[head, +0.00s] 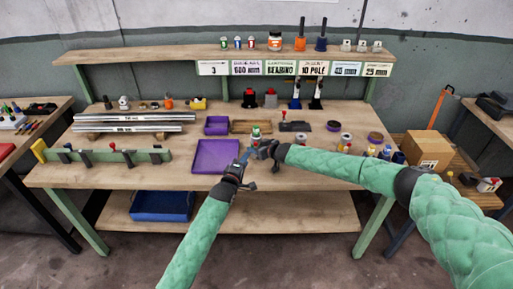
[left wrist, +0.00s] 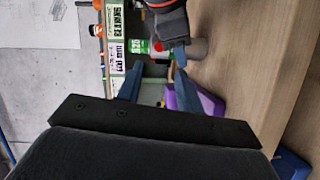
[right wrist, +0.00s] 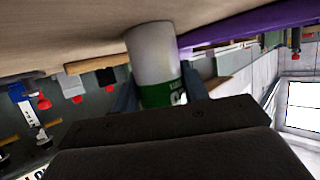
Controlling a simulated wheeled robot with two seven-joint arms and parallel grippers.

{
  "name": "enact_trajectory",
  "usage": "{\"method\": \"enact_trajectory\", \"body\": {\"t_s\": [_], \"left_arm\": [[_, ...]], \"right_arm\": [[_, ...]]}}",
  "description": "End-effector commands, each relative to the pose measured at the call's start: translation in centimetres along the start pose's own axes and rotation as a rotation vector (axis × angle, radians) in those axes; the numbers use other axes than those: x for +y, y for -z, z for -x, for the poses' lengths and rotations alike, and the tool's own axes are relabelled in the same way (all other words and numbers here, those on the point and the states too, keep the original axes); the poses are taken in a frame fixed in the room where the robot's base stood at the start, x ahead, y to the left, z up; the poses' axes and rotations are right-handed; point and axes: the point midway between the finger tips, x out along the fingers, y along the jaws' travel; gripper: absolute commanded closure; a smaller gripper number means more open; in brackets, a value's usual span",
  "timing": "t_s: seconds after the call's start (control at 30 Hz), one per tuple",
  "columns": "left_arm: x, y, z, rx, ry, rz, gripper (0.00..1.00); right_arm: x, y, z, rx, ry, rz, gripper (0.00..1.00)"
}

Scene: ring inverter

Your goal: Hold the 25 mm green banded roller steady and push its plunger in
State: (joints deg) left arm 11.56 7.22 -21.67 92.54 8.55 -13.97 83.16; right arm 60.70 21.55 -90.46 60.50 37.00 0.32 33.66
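The roller (head: 256,130) is a small upright cylinder above the middle of the workbench. In the right wrist view it shows a white body (right wrist: 152,52) and a green band (right wrist: 160,95). My right gripper (head: 264,148) has its fingers on both sides of the green band and appears shut on it. I cannot tell whether the roller's foot touches the table. My left gripper (head: 243,157) is open and empty, just in front of the roller. Its fingers (left wrist: 158,68) point toward the roller and my right gripper. The plunger is not clearly visible.
Rails (head: 130,122) lie at the left. Cups and spools stand at the right. A labelled shelf (head: 220,52) runs along the back.

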Motion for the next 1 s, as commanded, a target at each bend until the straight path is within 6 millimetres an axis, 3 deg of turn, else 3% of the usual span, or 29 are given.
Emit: {"method": "enact_trajectory", "body": {"t_s": [0.03,0.1,0.27,0.47,1.0], "left_arm": [[0.0,0.0,0.0,0.0,0.0,0.0,0.64],[0.0,0.0,0.0,0.0,0.0,0.0,0.68],[0.2,-0.2,-0.1,-0.004,0.008,-0.041,0.99],[1.0,-1.0,-0.7,-0.03,0.053,-0.283,1.0],[3.1,-3.2,-1.9,-0.182,0.215,-1.254,1.0]], "right_arm": [[0.0,0.0,0.0,0.0,0.0,0.0,0.83],[0.0,0.0,0.0,0.0,0.0,0.0,0.92],[0.0,0.0,0.0,0.0,0.0,0.0,0.92],[0.0,0.0,0.0,0.0,0.0,0.0,0.92],[0.0,0.0,0.0,0.0,0.0,0.0,0.92]]}}
